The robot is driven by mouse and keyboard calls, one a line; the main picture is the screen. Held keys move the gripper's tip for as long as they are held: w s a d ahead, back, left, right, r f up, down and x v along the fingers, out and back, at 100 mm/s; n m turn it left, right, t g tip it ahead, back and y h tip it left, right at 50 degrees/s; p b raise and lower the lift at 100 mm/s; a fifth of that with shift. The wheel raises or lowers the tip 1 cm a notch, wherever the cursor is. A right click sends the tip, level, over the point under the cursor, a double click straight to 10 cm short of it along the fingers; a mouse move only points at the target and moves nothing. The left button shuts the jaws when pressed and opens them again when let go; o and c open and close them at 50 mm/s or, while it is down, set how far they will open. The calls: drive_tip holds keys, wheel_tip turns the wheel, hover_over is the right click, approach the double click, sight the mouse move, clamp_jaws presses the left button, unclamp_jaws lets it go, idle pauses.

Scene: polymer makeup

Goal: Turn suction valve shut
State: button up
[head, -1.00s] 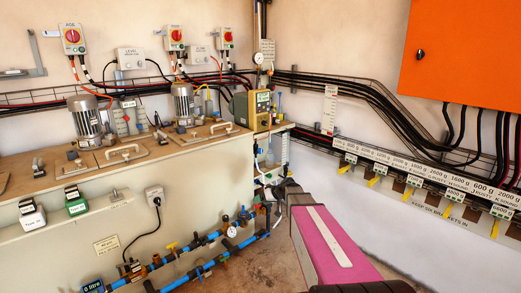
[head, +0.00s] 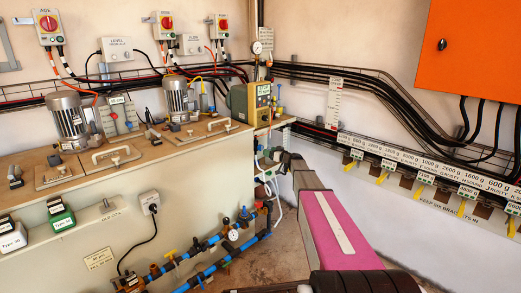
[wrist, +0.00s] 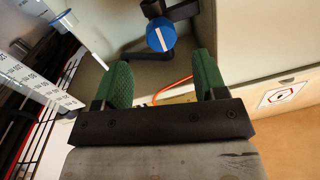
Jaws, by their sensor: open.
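A round blue knob (wrist: 160,34) with a white line across its face shows at the top of the wrist view, on a dark fitting with a dark pipe bend. It may be the suction valve; no label on it is readable. My gripper (wrist: 160,74) is open and empty, its two green pads wide apart. The knob lies beyond the fingertips, roughly centred between them, and appears apart from both. In the head view my magenta arm reaches toward the corner beside the pump unit (head: 250,104); the fingers and knob cannot be made out there.
Blue pipes (head: 214,263) with small valves and a pressure gauge (head: 233,235) run low along the tank front. A white graduated scale (wrist: 35,88) and dark wire racking (wrist: 50,135) are close on the wrist view's left. A pale panel (wrist: 265,50) stands on its right.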

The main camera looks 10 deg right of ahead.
sight(262, 149)
drive_tip(key=x, duration=0.7)
drive_tip(key=shift+w+a, duration=0.2)
drive_tip(key=shift+w, duration=0.1)
drive_tip(key=c, duration=0.9)
